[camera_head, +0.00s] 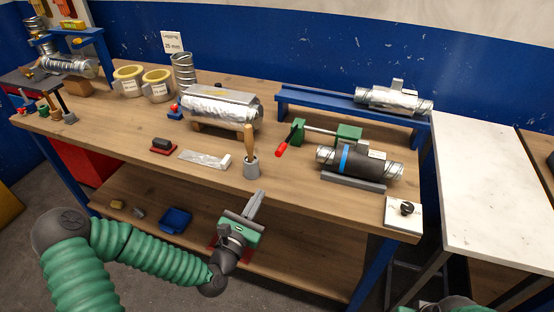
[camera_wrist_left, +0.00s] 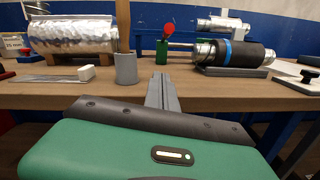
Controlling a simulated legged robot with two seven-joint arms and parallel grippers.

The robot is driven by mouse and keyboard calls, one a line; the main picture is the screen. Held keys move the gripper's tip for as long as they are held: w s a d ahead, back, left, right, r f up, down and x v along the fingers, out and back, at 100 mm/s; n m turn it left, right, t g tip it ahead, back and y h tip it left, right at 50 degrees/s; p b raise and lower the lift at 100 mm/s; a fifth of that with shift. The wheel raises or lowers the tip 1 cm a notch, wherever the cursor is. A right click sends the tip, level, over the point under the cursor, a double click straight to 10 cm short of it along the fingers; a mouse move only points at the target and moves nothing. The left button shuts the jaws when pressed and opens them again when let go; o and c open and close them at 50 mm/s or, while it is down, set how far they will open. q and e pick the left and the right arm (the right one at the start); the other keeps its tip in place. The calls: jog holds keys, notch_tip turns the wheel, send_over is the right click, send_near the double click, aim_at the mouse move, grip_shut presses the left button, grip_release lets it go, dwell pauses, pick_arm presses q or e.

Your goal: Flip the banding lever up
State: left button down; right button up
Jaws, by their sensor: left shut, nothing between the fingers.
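The banding tool has green blocks (camera_head: 348,133) joined by a metal rod, on the bench behind the dark-wrapped duct piece. Its lever has a red grip (camera_head: 282,148) that slants toward the front left from the left green block (camera_head: 297,131). In the left wrist view the red grip end (camera_wrist_left: 169,29) shows above the green block (camera_wrist_left: 161,52). My left gripper (camera_head: 259,194) is shut and empty at the bench's front edge, in front of the lever and apart from it. Its fingers (camera_wrist_left: 162,78) point toward the lever.
A grey cup (camera_head: 251,168) with a wooden-handled tool stands just left of the line to the lever. The dark duct piece (camera_head: 362,165) with a blue band lies on a grey cradle to the right. A foil-wrapped duct (camera_head: 215,109) stands behind left.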

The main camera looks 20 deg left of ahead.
pick_arm(q)
jog(key=w, duration=0.6)
jog(key=w+d, duration=0.1)
jog(key=w, duration=0.3)
jog(key=shift+r, duration=0.35)
jog(key=r, duration=0.1)
jog(key=r+p, duration=0.1)
jog(key=shift+w+d+r, duration=0.2)
jog(key=shift+r, duration=0.2)
jog(key=shift+d+r, duration=0.15)
jog(key=shift+r, duration=0.4)
jog(key=shift+f, duration=0.1)
